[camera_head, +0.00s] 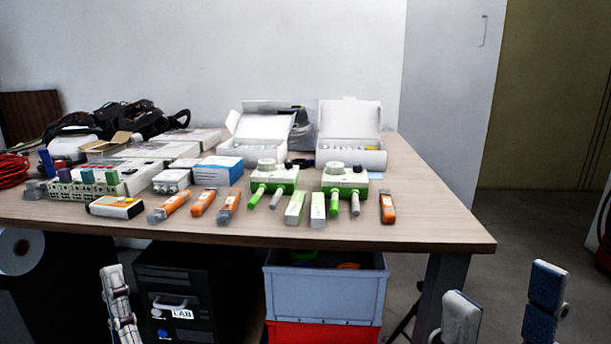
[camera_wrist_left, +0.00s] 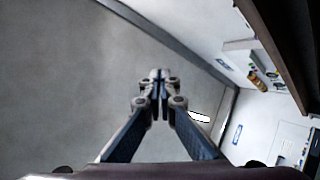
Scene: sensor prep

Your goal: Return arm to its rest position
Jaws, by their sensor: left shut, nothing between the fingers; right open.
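My left gripper (camera_head: 114,280) hangs low at the left in the head view, in front of the table and below its front edge. In the left wrist view its fingers (camera_wrist_left: 159,78) meet at the tips with nothing between them, over bare grey floor. My right gripper (camera_head: 505,284) is at the lower right of the head view, beyond the table's right corner. Its two fingers are wide apart and empty. Both grippers are clear of the things on the tabletop. Most of both arms is out of view.
The wooden table (camera_head: 400,232) carries green-white devices (camera_head: 345,178), orange-handled tools (camera_head: 203,202), open white boxes (camera_head: 351,115) and dark cables (camera_head: 120,118). Below stand a black computer case (camera_head: 190,275) and a blue-grey crate (camera_head: 325,293). Floor at the right is free.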

